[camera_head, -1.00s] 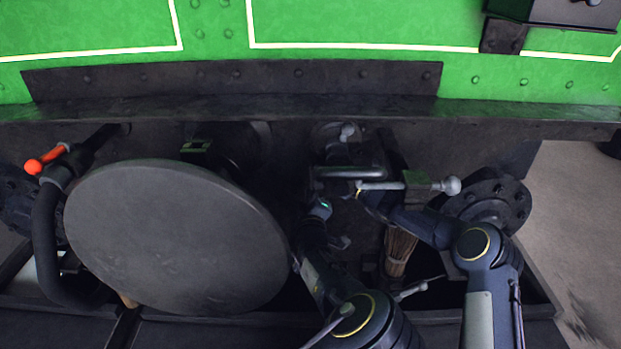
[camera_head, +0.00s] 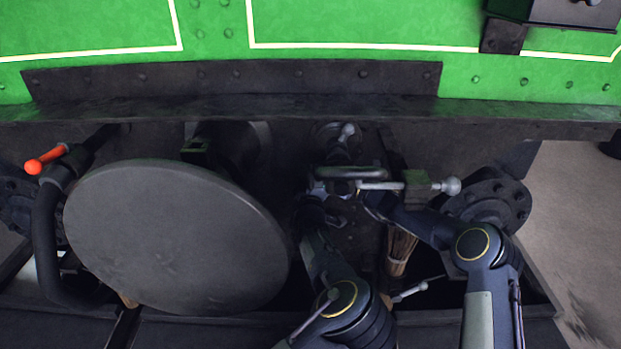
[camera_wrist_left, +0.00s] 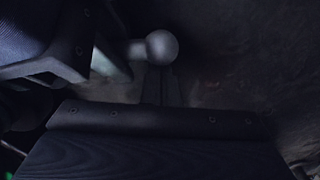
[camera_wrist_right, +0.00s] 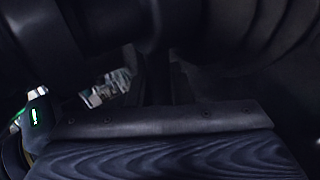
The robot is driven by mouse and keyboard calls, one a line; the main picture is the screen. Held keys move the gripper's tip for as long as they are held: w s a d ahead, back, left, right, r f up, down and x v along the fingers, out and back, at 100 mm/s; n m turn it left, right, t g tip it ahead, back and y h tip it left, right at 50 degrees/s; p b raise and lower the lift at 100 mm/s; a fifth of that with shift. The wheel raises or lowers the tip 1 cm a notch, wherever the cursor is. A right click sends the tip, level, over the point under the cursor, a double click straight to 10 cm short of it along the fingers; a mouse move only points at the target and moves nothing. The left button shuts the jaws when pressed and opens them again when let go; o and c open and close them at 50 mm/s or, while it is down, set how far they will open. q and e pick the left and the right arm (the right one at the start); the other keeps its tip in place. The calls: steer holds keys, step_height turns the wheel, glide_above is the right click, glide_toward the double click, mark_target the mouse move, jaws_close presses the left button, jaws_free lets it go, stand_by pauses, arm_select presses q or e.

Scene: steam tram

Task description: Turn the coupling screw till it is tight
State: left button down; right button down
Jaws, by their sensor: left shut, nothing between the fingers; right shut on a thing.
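The coupling screw (camera_head: 380,185) hangs under the buffer beam in the head view, with a pale bar running right to a block and a ball end (camera_head: 452,186). A dark shackle (camera_head: 350,172) lies just above the bar. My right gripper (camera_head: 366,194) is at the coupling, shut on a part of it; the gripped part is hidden. In the right wrist view dark parts surround the fingers (camera_wrist_right: 157,82). My left gripper (camera_head: 318,188) is shut and empty beside the coupling's left side. In the left wrist view a ball end (camera_wrist_left: 161,47) is close to its fingertips (camera_wrist_left: 160,86).
A large round buffer (camera_head: 175,238) stands left of my left arm. A hose (camera_head: 48,230) with an orange handle (camera_head: 46,160) is at far left. A flanged disc (camera_head: 490,203) is at right. The green panel (camera_head: 330,25) is above.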

steer(key=shift+r, duration=0.1)
arm_select(q)
steer(key=shift+s+d+f+n, duration=0.1)
steer(key=shift+s+d+n, duration=0.05)
steer(key=shift+d, duration=0.3)
steer(key=shift+s+d+n, duration=0.1)
steer(key=shift+d+n, duration=0.05)
steer(key=shift+d, duration=0.3)
arm_select(e)
steer(key=shift+a, duration=0.1)
steer(key=c, duration=1.6)
jaws_free()
arm_select(q)
steer(key=shift+d, duration=0.1)
arm_select(e)
steer(key=shift+s, duration=0.1)
